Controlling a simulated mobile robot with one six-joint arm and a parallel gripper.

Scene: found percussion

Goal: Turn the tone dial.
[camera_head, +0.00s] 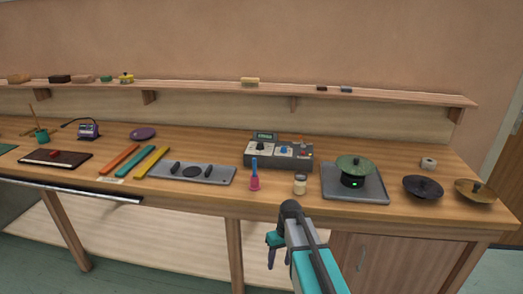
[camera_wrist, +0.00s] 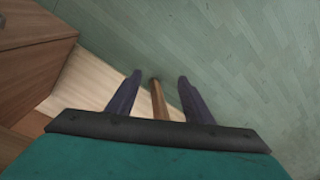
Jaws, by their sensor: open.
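A grey control box (camera_head: 280,160) with a small green display (camera_head: 265,136) stands at the back of the workbench. On its top are a dark knob (camera_head: 261,147), a blue knob (camera_head: 285,151) and other small parts. I cannot tell which knob is the tone dial. My gripper (camera_head: 271,258) hangs low in front of the bench, below its top and well apart from the box. In the wrist view my gripper (camera_wrist: 160,77) is open and empty, pointing at the floor. The box is not in the wrist view.
A pink bell with a blue handle (camera_head: 254,175) and a small jar (camera_head: 300,184) stand before the box. To the right is a grey plate (camera_head: 340,192) with a green-lidded pot (camera_head: 354,165). A wooden bench leg (camera_wrist: 158,101) shows beyond my fingers.

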